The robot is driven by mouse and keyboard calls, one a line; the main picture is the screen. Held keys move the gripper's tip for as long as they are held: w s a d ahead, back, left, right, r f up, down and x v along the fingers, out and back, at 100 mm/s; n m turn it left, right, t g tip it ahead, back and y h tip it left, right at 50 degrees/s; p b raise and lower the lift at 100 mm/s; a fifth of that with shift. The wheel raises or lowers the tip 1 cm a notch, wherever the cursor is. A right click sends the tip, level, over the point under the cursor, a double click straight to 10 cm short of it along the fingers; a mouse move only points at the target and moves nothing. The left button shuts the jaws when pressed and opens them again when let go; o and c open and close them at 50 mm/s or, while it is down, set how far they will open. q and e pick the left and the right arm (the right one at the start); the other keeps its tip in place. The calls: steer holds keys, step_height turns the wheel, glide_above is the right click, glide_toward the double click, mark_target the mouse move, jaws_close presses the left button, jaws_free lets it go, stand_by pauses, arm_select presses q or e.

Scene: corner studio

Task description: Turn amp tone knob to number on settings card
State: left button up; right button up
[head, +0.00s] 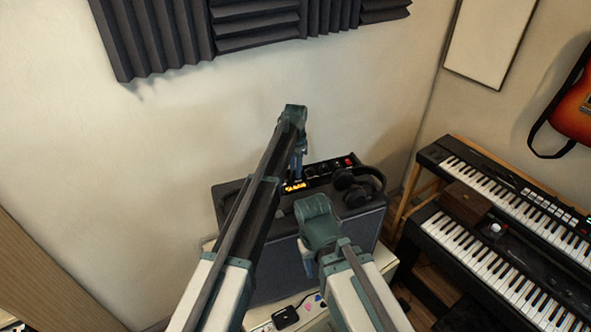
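The black amp (268,274) stands against the wall in the middle of the view. Its control panel (320,173) runs along the top rear, with several small dark knobs, a red light at the right end and a glowing orange display (294,186). I cannot make out which knob is tone or read any numbers. My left gripper (297,174) points down at the panel just above the display; whether it touches a knob is unclear. My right gripper (307,268) hangs in front of the amp, its fingers mostly hidden. No settings card is recognisable.
Black headphones (358,186) lie on the amp's right end, beside the panel. A light surface below the amp holds a small black item (285,318) and coloured bits. Keyboards (500,255) stand at the right. Foam panels (255,30) hang on the wall above.

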arm_select(q)
steer(key=o, duration=0.4)
steer(key=shift+o, duration=0.2)
step_height(320, 180, up, 14)
steer(key=p, duration=1.3)
steer(key=shift+p, duration=0.4)
steer(key=shift+f, duration=0.1)
